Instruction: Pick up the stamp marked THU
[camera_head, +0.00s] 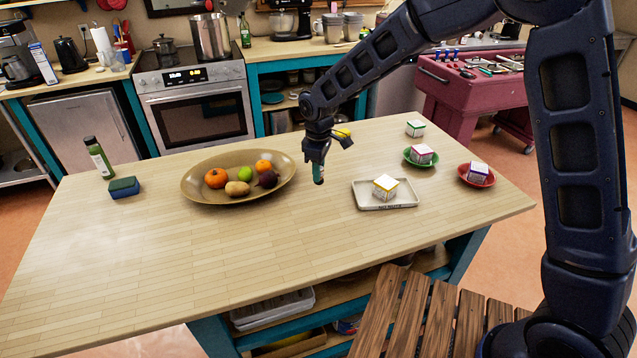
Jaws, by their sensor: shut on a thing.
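My gripper (318,168) is above the table between the fruit bowl and the white tray. It points down and is shut on a small teal and dark thing (319,174). No mark on that thing can be read, so I cannot tell whether it is the stamp marked THU. White cubes with coloured edges are on the right: a yellow-edged cube (385,188) on a white tray (408,203), a magenta-edged cube (422,154) on a green dish (407,159), a purple-edged cube (478,172) on a red dish (489,184), and a green-edged cube (415,128) on bare wood.
A wide brown bowl (208,198) of fruit stands left of my gripper. A green bottle (98,157) and a blue-green sponge (124,188) are at the table's left. The front of the wooden table (230,255) is clear. A slatted wooden seat (400,310) is before it.

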